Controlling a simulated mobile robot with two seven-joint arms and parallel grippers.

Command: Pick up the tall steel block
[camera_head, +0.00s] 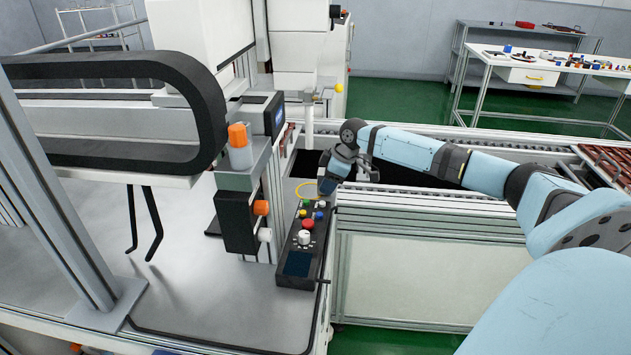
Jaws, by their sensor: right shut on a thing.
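My right gripper (329,179) shows at the centre, at the end of the pale blue arm from the right. It points down and left beside the far end of the control panel. It is shut on a small, dark blue-grey thing, most likely the tall steel block (327,187). The fingers hide much of it, and its full height and what lies under it cannot be made out. No other steel block is clear in this view. My left gripper is not in view.
The control panel (301,245) with coloured buttons stands just below the gripper. A yellow ring (309,191) is close to its left. A machine with orange knobs (238,135) stands left. Behind runs the conveyor frame (470,143); a dark opening (405,174) lies under my forearm.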

